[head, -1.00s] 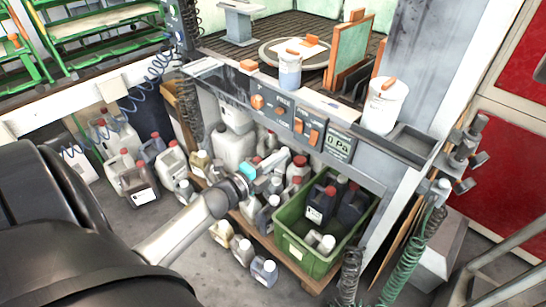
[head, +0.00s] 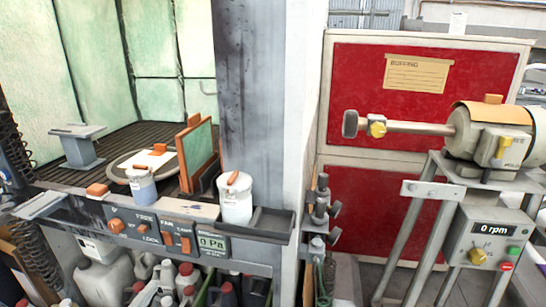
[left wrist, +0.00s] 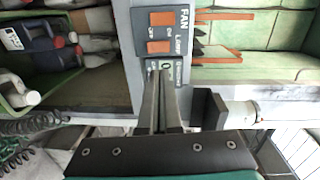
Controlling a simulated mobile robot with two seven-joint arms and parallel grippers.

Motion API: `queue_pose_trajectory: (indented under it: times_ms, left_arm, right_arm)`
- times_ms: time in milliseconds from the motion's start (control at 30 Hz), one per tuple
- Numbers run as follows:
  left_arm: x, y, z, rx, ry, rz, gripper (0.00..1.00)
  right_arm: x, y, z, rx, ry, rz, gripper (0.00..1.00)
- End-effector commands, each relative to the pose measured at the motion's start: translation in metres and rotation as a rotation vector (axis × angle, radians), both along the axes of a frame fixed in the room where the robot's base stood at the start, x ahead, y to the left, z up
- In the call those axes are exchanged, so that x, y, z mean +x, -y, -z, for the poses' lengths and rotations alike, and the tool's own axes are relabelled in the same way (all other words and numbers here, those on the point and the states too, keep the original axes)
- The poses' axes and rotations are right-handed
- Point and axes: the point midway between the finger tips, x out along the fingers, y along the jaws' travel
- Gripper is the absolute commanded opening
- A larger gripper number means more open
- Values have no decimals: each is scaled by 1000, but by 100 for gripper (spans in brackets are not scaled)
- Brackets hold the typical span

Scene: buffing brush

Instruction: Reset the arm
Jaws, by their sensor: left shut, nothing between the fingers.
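My left gripper (left wrist: 160,74) shows in the left wrist view, with its two fingers together and nothing between them. The fingers point at the control panel (left wrist: 165,18) with the orange fan and lamp switches, and they cover part of its small display. I cannot tell whether they touch the panel. In the head view the same panel (head: 160,238) is on the front of the blasting cabinet, lower left, with a display reading 0 Pa (head: 212,244). I cannot make out either gripper in the head view.
A white jar (head: 236,206) and a bluish jar (head: 141,186) stand on the cabinet. A red cupboard (head: 400,95) is behind the buffing machine (head: 485,135), whose control box (head: 488,235) reads 0 rpm. Several bottles (head: 105,280) stand under the cabinet. A green crate (left wrist: 30,70) shows in the wrist view.

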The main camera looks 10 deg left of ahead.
Motion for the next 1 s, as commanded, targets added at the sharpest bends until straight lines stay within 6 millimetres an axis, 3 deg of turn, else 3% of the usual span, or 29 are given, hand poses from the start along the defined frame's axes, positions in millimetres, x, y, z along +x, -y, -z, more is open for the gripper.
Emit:
queue_pose_trajectory:
  times_ms: [167, 267, 400, 467, 600, 700, 800, 900, 1000]
  left_arm:
    - [-29, 3, 93, -232, -209, -126, 0]
    - [-64, 14, 162, -405, -374, -238, 0]
    - [-126, 38, 246, -611, -597, -406, 0]
    - [-158, 52, 277, -688, -691, -484, 0]
    - [-239, 87, 336, -835, -903, -678, 0]
    - [-296, 111, 363, -905, -1033, -812, 0]
    - [-342, 130, 379, -945, -1131, -923, 0]
    - [-372, 142, 386, -965, -1192, -1000, 0]
    - [-388, 148, 388, -973, -1223, -1039, 0]
  right_arm:
    - [-1, 1, 0, -1, -1, 0, 50]
    - [-1, 1, 0, -1, -2, 0, 50]
    - [-1, 1, 0, -1, -2, 0, 50]
    - [-1, 1, 0, -1, -2, 0, 50]
    - [-1, 1, 0, -1, -2, 0, 50]
    - [-1, 1, 0, -1, -2, 0, 50]
    - [-1, 1, 0, -1, -2, -1, 50]
    - [-1, 1, 0, -1, -1, -1, 50]
    - [0, 1, 0, -1, -1, -1, 50]
